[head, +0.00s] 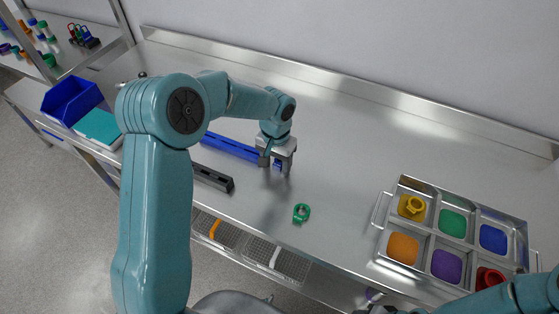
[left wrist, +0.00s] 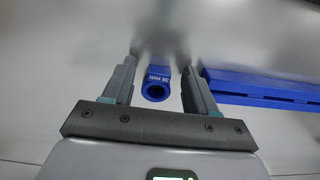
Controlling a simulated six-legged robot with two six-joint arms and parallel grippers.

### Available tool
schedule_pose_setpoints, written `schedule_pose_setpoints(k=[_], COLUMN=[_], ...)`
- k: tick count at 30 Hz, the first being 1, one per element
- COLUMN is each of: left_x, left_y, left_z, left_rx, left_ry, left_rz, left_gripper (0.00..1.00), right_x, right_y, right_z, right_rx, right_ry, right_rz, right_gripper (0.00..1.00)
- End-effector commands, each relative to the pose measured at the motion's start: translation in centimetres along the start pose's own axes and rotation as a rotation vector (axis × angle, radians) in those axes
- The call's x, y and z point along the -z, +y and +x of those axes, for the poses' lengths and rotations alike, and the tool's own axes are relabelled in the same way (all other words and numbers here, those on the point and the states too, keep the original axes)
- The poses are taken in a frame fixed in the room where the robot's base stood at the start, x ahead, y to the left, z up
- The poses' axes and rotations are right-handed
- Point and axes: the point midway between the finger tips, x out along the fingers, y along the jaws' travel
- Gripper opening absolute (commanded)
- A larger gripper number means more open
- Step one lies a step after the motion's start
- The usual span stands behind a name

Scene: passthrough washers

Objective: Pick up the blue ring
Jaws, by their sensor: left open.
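The blue ring (left wrist: 156,86) stands on the metal worktop and shows in the left wrist view as a round band with a lettered block behind it. My left gripper (left wrist: 160,70) is open, with one finger on each side of the ring and a gap to each. In the head view my left gripper (head: 277,168) points down at the worktop, and only a small blue patch of the ring (head: 278,165) shows between its fingers. Part of my right arm shows at the lower right of the head view; I cannot make out its gripper.
A blue bar (head: 232,147) lies close beside the left gripper, with a dark bar (head: 212,178) nearer the front edge. A green ring (head: 302,213) lies to the front. A sorting tray (head: 416,228) at the right holds a yellow and a red ring. The back worktop is clear.

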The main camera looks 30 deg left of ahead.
Motion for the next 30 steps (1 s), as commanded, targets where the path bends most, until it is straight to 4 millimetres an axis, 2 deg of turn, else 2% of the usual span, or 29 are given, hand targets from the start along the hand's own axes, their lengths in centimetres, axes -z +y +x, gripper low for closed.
schedule_pose_setpoints(k=[6,7,12,24,30], left_x=[0.0,0.0,0.0,0.0,0.1], left_y=[0.0,0.0,0.0,0.0,0.0], left_z=[0.2,0.2,0.2,0.0,-1.9], left_rx=[0.000,0.000,0.000,0.000,0.000], left_ry=[0.001,0.001,0.001,0.002,0.006], left_rz=[0.000,0.000,0.000,0.000,0.000], left_gripper=[0.57,0.54,0.00,0.00,0.00], right_x=[0.0,0.0,0.0,0.0,0.0], right_y=[0.0,0.0,0.0,0.0,0.1], right_z=[0.0,0.0,0.0,0.0,0.3], right_rx=[0.000,0.000,0.000,0.000,0.000], right_ry=[0.000,0.000,0.000,0.000,0.000], right_rz=[0.000,0.000,0.000,0.000,0.000], right_gripper=[0.43,0.43,0.43,0.43,0.43])
